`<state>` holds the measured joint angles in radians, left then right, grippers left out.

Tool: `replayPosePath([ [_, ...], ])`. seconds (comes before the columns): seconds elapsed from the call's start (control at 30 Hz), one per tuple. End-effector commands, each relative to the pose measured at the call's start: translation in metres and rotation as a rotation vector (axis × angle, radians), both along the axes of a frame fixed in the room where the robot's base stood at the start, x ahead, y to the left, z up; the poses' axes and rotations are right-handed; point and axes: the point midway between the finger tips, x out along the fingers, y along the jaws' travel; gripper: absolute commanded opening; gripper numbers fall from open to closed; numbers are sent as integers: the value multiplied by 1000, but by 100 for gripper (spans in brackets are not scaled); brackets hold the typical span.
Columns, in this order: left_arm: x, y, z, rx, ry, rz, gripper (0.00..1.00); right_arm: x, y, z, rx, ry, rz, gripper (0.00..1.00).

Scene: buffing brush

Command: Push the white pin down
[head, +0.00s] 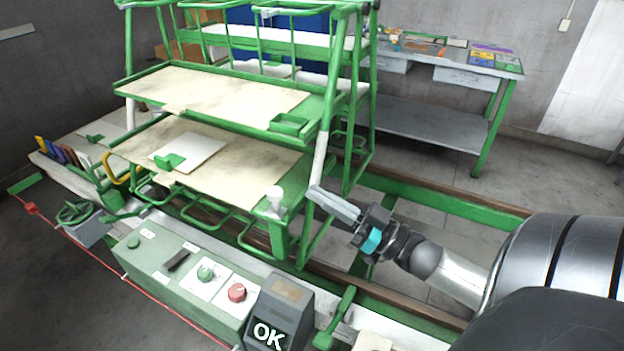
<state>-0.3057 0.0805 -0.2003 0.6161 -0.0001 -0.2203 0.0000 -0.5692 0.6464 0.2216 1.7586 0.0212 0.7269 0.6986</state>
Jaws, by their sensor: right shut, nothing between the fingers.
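The white pin (274,194) stands upright at the front right corner of the green rack's lower shelf (230,172). It has a wide white head and a narrower lower part. My right gripper (314,192) is shut and empty. In the picture its fingertips are a little to the right of the pin, with a gap between them, and they overlap the white lower part of the rack's post. My left gripper is not in view.
A green control box (165,262) with a green knob (205,272) and a red knob (236,292) stands in front. An "OK" display (268,335) sits beside it. The rack's posts and upper shelf (215,98) rise behind the pin. A workbench (430,110) stands at the back right.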

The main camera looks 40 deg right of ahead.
Motion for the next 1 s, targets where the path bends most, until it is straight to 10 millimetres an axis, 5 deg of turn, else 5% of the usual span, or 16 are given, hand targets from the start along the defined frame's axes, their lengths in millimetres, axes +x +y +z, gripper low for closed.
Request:
replayPosePath([
  [0.53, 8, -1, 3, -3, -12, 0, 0, 77, 31, 27, -2, -3, 0, 0],
  [0.7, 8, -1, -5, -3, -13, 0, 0, 75, 30, -3, 0, 1, -2, 0],
  [1.0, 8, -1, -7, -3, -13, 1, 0, 73, 31, -16, -1, 0, 0, 0],
])
